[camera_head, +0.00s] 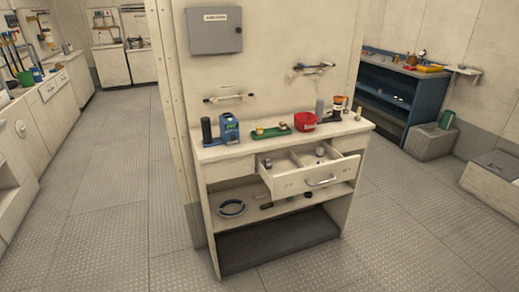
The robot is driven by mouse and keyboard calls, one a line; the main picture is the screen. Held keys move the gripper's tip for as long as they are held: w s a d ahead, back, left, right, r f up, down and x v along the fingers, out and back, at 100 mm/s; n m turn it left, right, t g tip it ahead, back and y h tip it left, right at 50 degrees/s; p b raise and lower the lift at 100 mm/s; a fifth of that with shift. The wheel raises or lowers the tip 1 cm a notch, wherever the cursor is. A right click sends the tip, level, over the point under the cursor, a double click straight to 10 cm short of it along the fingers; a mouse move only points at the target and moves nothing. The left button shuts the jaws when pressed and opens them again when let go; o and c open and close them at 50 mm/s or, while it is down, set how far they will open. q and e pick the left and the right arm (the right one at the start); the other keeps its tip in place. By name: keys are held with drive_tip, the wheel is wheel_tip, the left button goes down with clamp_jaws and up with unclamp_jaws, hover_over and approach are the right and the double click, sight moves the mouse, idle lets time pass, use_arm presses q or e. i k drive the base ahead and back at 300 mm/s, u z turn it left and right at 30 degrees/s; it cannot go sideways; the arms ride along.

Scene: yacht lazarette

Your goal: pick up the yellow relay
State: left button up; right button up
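I cannot clearly make out a yellow relay. A small yellowish item (260,130) lies at the left of the green tray (272,135) on the white counter; it is too small to identify. Another flat yellow item (430,68) lies on top of the blue shelf unit at the back right; it is also too small to identify. Neither of my grippers is in view.
The white counter (235,147) also bears a blue device (229,129), a dark cylinder (206,130), a red bowl (305,122) and an orange-topped jar (339,103). Its drawer (318,180) stands open, jutting forward. The metal floor (130,190) is clear in front and to the left.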

sight(258, 129)
drive_tip(key=z, duration=1.5)
drive_tip(key=i, duration=1.95)
drive_tip(key=u, duration=0.6)
